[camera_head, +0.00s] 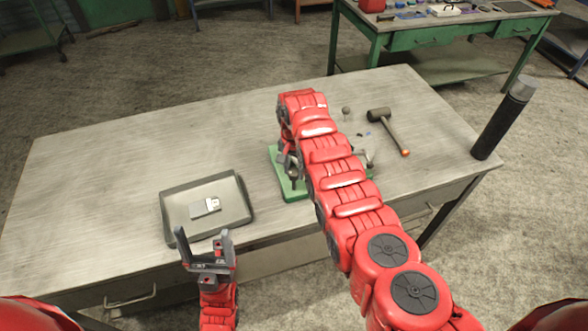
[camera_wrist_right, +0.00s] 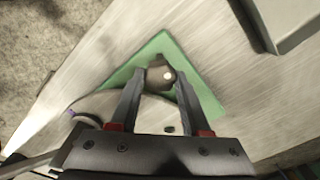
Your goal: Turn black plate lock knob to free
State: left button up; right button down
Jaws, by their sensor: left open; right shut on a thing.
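A green base plate (camera_head: 297,193) lies on the metal table, mostly hidden under my right arm in the head view. It also shows in the right wrist view (camera_wrist_right: 207,95). A dark rounded knob (camera_wrist_right: 158,76) with a small bright spot on top sits over the green plate. My right gripper (camera_wrist_right: 160,82) has its two fingers on either side of the knob and is shut on it. In the head view, my right gripper (camera_head: 291,168) is partly hidden by its arm. My left gripper (camera_head: 204,237) is open and empty, in front of the grey tray.
A grey tray (camera_head: 248,208) holding a small light-coloured block (camera_head: 205,207) lies left of the green plate. A mallet (camera_head: 390,130) lies to the right, near a small round piece (camera_head: 346,110). A dark cylinder (camera_head: 503,118) stands at the right corner. The table's left side is clear.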

jog(key=shift+f+n+b, duration=0.2)
jog(key=shift+n+b, duration=0.4)
jog(key=shift+b, duration=0.25)
jog(key=n+b, duration=1)
jog(key=b, duration=0.2)
jog(key=shift+n, duration=0.3)
jog(key=n+b, duration=0.2)
jog(key=shift+n, duration=0.3)
jog(key=shift+r+n+b, duration=0.25)
jog(key=shift+n+b, duration=0.45)
jog(key=shift+n, duration=1.1)
jog(key=shift+c, duration=1.8)
grip_release()
